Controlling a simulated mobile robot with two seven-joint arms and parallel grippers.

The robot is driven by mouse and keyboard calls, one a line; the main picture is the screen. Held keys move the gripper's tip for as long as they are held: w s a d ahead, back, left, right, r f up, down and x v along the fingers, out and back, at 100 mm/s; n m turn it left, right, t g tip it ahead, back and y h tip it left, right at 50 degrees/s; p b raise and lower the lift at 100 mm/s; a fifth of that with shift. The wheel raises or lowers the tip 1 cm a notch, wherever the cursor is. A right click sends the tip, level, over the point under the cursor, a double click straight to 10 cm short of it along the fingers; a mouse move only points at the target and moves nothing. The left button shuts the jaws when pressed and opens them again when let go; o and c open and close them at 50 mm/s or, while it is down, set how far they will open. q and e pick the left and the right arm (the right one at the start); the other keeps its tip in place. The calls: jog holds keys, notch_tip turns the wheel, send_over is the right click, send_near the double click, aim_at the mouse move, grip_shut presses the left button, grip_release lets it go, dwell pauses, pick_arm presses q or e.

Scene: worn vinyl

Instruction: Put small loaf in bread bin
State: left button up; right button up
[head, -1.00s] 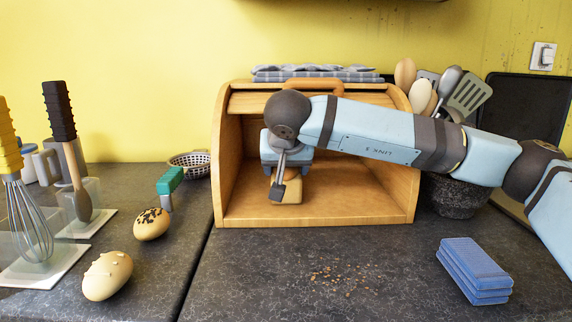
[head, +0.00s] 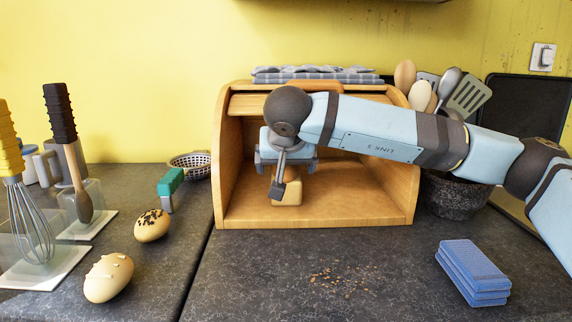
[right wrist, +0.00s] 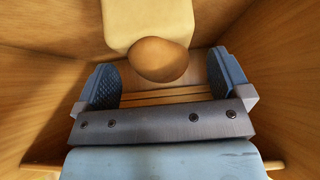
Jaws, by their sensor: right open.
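The wooden bread bin (head: 350,207) stands open on the dark counter, its roll lid up. The small loaf (head: 287,191), pale tan with a browner end, is inside the bin and appears to rest on its floor. My right gripper (head: 287,163) reaches into the bin just above the loaf, with my arm hiding part of both. In the right wrist view the jaws of the gripper (right wrist: 165,85) are spread wide. The loaf (right wrist: 150,22) with its brown end lies beyond the fingertips, with no finger visibly touching it. My left gripper is not in view.
Two rolls (head: 108,277) lie on the left counter, near a green-handled tool (head: 170,187) and a whisk (head: 35,220). Blue sponges (head: 473,271) are at front right. A dark utensil pot (head: 455,196) stands right of the bin. Crumbs (head: 340,280) lie on the clear counter in front.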

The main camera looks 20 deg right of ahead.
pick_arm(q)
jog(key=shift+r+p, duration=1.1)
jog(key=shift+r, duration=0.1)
pick_arm(e)
jog(key=shift+v, duration=2.85)
pick_arm(q)
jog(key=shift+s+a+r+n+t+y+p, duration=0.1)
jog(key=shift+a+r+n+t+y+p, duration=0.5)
jog(key=shift+p, duration=1.1)
pick_arm(e)
jog(key=v, duration=1.3)
jog(key=shift+s+r, duration=0.2)
jog(key=shift+s, duration=0.2)
